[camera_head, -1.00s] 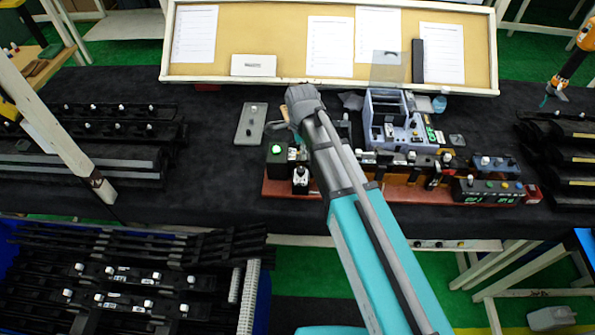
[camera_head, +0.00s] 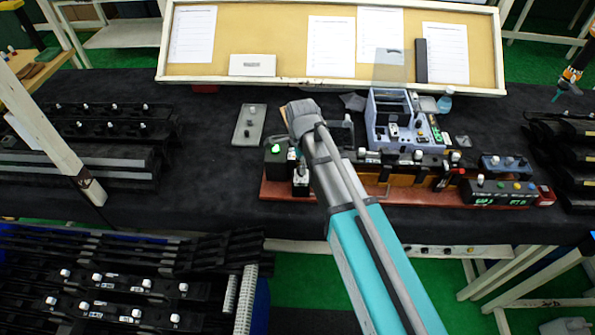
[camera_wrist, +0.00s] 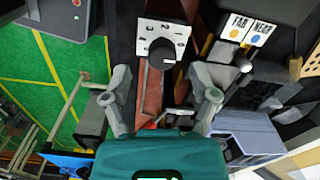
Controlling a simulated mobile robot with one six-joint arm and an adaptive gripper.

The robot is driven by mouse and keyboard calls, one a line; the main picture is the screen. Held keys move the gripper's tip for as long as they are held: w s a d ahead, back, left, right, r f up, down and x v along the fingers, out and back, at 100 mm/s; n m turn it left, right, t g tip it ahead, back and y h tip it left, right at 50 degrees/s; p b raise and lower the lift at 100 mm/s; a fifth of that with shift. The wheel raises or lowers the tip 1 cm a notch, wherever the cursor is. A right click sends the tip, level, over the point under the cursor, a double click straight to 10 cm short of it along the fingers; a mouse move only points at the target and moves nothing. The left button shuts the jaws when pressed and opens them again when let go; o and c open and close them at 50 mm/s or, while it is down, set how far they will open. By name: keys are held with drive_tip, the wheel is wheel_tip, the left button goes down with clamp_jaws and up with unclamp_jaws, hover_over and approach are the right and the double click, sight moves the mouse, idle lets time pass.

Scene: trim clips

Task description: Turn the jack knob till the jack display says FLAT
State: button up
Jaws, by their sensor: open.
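In the wrist view my gripper (camera_wrist: 160,103) is open, with its two grey fingers apart and nothing between them. Ahead of the fingers is a round black knob (camera_wrist: 161,54) on a white plate with dial marks; the fingers do not touch it. I cannot tell if it is the jack knob. In the head view a black box (camera_head: 498,186) at the right of the bench fixture has coloured buttons and green digits (camera_head: 484,203) too small to read. I cannot tell which display is the jack's. My arm hides the gripper in the head view.
A FAR/NEAR label (camera_wrist: 247,30) sits beside a lever in the wrist view. A blue-grey device (camera_head: 392,125) stands behind the red-brown fixture base (camera_head: 420,197). Black trim racks (camera_head: 115,125) lie left. Dark bench cloth is bare between the racks and fixture.

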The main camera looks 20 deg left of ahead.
drive_tip(key=shift+f+b, duration=0.9)
drive_tip(key=shift+f, duration=0.25)
drive_tip(key=shift+c, duration=0.3)
clamp_jaws()
drive_tip(key=shift+a, duration=0.4)
drive_tip(key=shift+d, duration=0.35)
